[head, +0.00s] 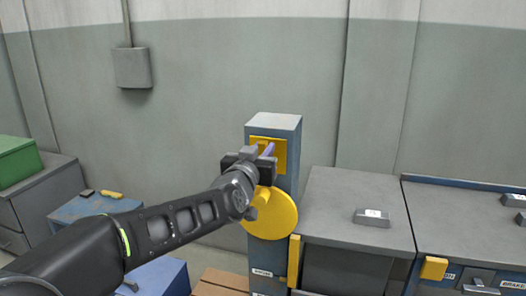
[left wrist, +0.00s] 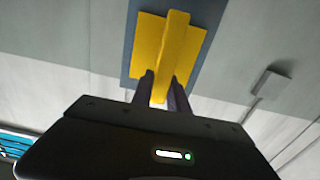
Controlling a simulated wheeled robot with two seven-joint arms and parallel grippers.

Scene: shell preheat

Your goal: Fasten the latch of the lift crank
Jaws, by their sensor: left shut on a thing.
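The lift crank's post is a blue-grey column (head: 286,124) in the middle of the head view. A yellow plate (head: 282,152) is on its upper front, and a yellow disc (head: 278,216) sits below it, partly behind my arm. In the left wrist view, a yellow latch bar (left wrist: 174,45) stands out from the yellow plate (left wrist: 144,48). My left gripper (head: 266,152) is at the plate and shut on the bar, with a finger on each side in the left wrist view (left wrist: 163,88). In the head view the gripper hides most of the bar. My right gripper is not in view.
A grey-topped cabinet (head: 335,205) with a small metal block (head: 372,217) stands right of the post. A blue-edged bench (head: 465,225) is farther right. A blue table (head: 75,208) and a green box (head: 17,160) are at left. A grey wall box (head: 132,68) hangs behind.

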